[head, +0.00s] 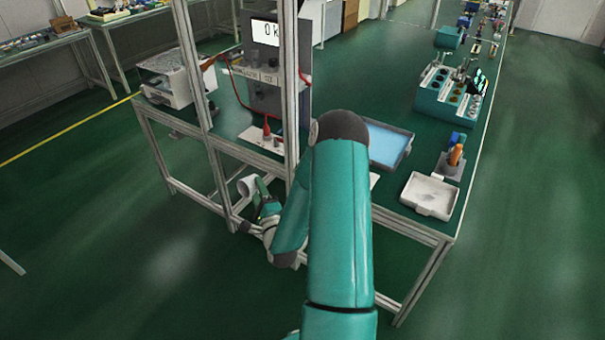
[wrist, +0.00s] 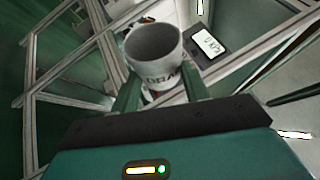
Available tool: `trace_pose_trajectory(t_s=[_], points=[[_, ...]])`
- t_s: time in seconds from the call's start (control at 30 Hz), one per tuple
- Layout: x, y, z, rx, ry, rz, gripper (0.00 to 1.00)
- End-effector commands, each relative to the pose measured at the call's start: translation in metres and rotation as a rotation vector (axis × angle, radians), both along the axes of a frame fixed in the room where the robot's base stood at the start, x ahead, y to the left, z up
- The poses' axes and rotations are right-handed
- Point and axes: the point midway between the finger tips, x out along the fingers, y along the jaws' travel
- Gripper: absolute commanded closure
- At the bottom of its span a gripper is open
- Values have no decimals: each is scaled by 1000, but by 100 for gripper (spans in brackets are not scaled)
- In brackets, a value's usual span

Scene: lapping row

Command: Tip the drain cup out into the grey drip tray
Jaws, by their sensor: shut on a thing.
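The drain cup (wrist: 155,45) is a white cup with dark lettering, partly readable as "DRA", between the two fingers of my gripper (wrist: 163,88) in the wrist view. My gripper is shut on it. In the head view the cup (head: 246,187) is held low at the table's front edge, left of my arm, beside the frame posts. It looks tilted there. I cannot tell what is inside it. A light grey shallow tray (head: 449,211) lies on the table's right front corner, well right of the cup, with my arm between them.
A larger tray (head: 407,152) with a blue inside lies behind the grey one. A holder with orange and blue handles (head: 447,170) stands beside them. Upright metal posts (head: 290,90) and a display unit (head: 265,60) stand near the cup. The floor in front is clear.

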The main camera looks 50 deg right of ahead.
Motion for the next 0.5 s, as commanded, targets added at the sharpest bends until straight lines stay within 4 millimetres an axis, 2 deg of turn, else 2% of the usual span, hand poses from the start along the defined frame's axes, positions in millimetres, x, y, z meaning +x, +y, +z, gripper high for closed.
trace_pose_trajectory(t_s=[0.03, 0.2, 0.3, 0.5], points=[[11, 29, -3, 4, 0, 47, 76], [44, 115, -9, 4, -2, 182, 76], [62, 163, -12, 4, -1, 257, 76], [89, 243, -21, 1, -3, 381, 76]])
